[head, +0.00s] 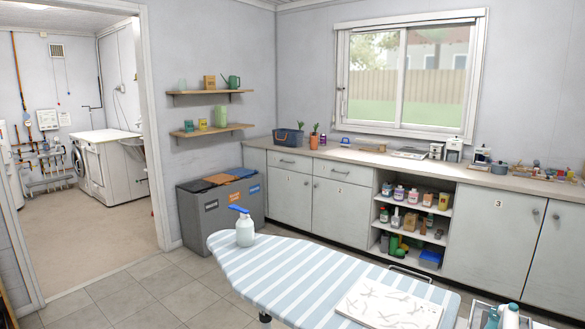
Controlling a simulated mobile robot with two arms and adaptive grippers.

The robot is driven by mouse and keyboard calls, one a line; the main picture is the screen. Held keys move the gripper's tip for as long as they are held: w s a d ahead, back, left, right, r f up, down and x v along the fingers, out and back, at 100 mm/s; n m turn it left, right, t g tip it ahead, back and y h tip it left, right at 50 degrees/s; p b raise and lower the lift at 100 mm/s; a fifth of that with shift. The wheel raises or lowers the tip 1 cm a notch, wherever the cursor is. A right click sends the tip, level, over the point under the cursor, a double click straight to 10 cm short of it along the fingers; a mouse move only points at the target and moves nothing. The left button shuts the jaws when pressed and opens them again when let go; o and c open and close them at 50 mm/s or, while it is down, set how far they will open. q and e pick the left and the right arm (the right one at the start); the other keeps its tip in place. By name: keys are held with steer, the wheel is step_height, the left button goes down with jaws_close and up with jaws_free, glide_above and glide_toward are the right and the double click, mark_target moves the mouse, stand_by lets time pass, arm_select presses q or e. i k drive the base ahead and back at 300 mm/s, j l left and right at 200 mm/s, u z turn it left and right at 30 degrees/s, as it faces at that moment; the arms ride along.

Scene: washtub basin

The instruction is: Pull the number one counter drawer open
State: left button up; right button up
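A long counter (400,166) with grey fronts runs along the window wall. Two drawer fronts sit under its top at the left: a left drawer (289,171) and a right drawer (342,180). Each has a small bar handle, and both look shut. I cannot read a number on either one. A door further right (497,235) carries a mark that looks like a 3. Neither of my grippers is in view.
A striped ironing board (300,269) with a spray bottle (244,229) stands in the foreground, between me and the counter. A grey sorting bin (214,212) stands at the counter's left end. Open shelves (411,232) hold bottles. Tiled floor (150,290) is clear at the left.

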mark_target(295, 162)
steer(key=i+j+u, duration=0.6)
steer(key=u, duration=0.15)
steer(key=i+j+u, duration=0.5)
steer(key=i+u, duration=0.2)
steer(key=i, duration=0.25)
steer(key=i+u, duration=0.35)
steer(key=i, duration=0.25)
steer(key=i+l+z, duration=0.2)
steer(key=i+z, duration=0.3)
steer(key=i, duration=0.15)
steer(key=i+z, duration=0.5)
steer(key=i, duration=0.15)
steer(key=i+j+z, duration=0.35)
steer(key=i+z, duration=0.15)
steer(key=i+l+z, duration=0.25)
steer(key=i+z, duration=0.2)
steer(key=i, duration=0.3)
steer(key=i+z, duration=0.45)
steer(key=i, duration=0.3)
steer(key=i+j+z, duration=0.25)
steer(key=i+z, duration=0.25)
steer(key=i, duration=0.25)
